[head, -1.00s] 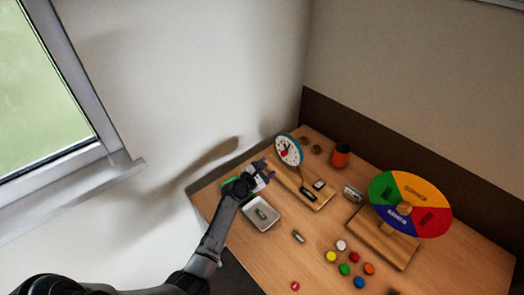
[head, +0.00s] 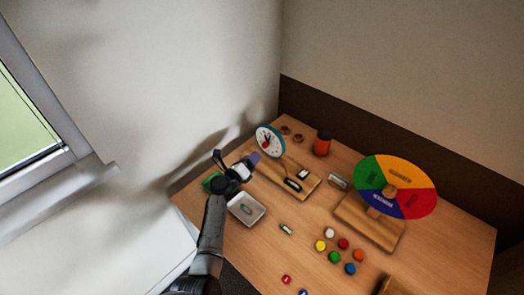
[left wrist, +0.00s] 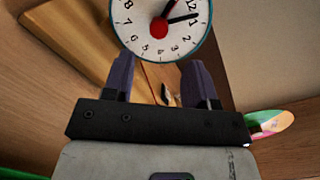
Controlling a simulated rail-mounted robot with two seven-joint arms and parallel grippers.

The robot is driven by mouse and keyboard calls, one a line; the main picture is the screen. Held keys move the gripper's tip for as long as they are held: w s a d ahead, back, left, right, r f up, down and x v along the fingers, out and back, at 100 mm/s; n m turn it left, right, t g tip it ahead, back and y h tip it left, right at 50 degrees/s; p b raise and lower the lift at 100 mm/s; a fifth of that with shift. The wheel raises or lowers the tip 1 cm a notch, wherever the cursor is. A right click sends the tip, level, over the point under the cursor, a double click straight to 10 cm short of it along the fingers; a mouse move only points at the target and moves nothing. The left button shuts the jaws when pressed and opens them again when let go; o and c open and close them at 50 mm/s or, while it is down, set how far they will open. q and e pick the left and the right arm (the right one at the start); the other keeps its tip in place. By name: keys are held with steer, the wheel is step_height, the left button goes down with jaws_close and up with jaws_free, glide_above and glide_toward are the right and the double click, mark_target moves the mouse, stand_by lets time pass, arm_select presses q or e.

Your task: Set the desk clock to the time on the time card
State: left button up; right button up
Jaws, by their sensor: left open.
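The desk clock (head: 270,141), a round white dial with a blue rim, stands at the back left of the table. My left gripper (head: 237,160) is open and empty, in front of and left of the clock. Its two fingers (left wrist: 158,68) point toward the dial's lower edge, apparently apart from it. No card can be read as the time card. My right gripper is out of view.
A coloured wheel (head: 412,178) stands on a wooden base at right. A wooden board (head: 268,174) with small items lies beside the gripper, with a grey tray (head: 234,205) in front.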

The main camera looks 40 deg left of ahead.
mark_target(264, 147)
arm_select(q)
steer(key=w+b, duration=0.2)
steer(key=w, duration=0.3)
steer(key=shift+w+f, duration=0.15)
steer(key=shift+w, duration=0.1)
steer(key=shift+w+b, duration=0.55)
steer(key=shift+w, duration=0.4)
steer(key=shift+c, duration=0.4)
steer(key=c, duration=0.8)
steer(key=shift+c, duration=0.2)
steer(key=shift+m, duration=0.3)
steer(key=m+b, duration=0.2)
steer(key=m, duration=0.1)
steer(key=shift+m+t+b, duration=0.3)
steer(key=shift+m+b, duration=0.2)
steer(key=shift+m, duration=1.2)
